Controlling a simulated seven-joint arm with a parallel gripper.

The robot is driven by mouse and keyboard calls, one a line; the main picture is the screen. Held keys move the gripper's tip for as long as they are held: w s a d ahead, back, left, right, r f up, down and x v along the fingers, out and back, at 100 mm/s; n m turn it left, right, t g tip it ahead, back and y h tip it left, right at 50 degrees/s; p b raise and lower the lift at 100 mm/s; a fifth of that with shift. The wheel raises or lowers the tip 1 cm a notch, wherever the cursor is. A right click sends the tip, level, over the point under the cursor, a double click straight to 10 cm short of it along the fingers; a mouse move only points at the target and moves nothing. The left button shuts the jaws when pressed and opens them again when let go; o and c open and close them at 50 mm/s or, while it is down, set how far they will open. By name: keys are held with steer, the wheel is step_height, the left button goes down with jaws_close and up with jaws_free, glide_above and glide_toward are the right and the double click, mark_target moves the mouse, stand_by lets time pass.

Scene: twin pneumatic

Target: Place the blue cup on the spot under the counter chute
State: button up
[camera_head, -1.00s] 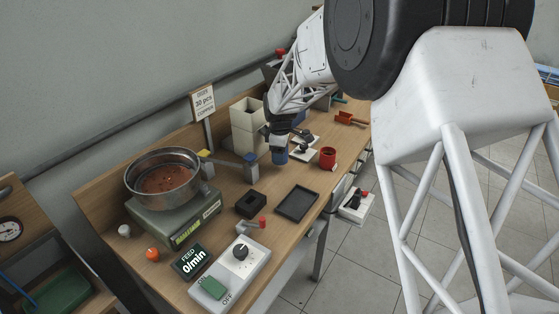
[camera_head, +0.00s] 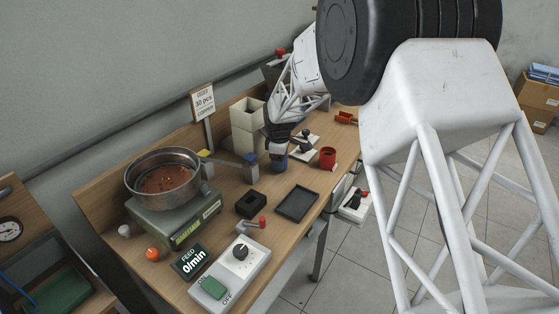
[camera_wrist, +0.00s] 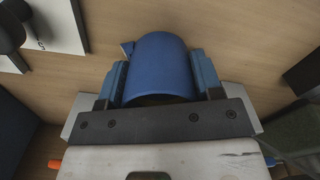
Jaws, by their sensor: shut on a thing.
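The blue cup (camera_wrist: 158,62) fills the space between the fingers of my gripper (camera_wrist: 160,85) in the wrist view. The gripper is shut on it, one blue-padded finger on each side. In the head view the blue cup (camera_head: 280,163) shows small below my gripper (camera_head: 279,150), over the wooden bench and left of the red cup. I cannot tell whether its base touches the bench. A bowl feeder (camera_head: 163,180) with copper-coloured pieces stands at the left, and a chute with a blue-grey block (camera_head: 250,167) at its end stands right of it.
A red cup (camera_head: 328,158) stands right of the blue cup. A black tray (camera_head: 297,203), a small black box (camera_head: 251,204) and a control box (camera_head: 232,272) lie nearer the front. White bins (camera_head: 246,128) and a sign (camera_head: 203,101) stand behind. The bench edge is close on the right.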

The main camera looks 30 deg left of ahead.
steer(key=shift+f, duration=0.1)
steer(key=o, duration=1.1)
steer(key=shift+c, duration=0.2)
step_height(320, 180, up, 12)
stand_by(1.0)
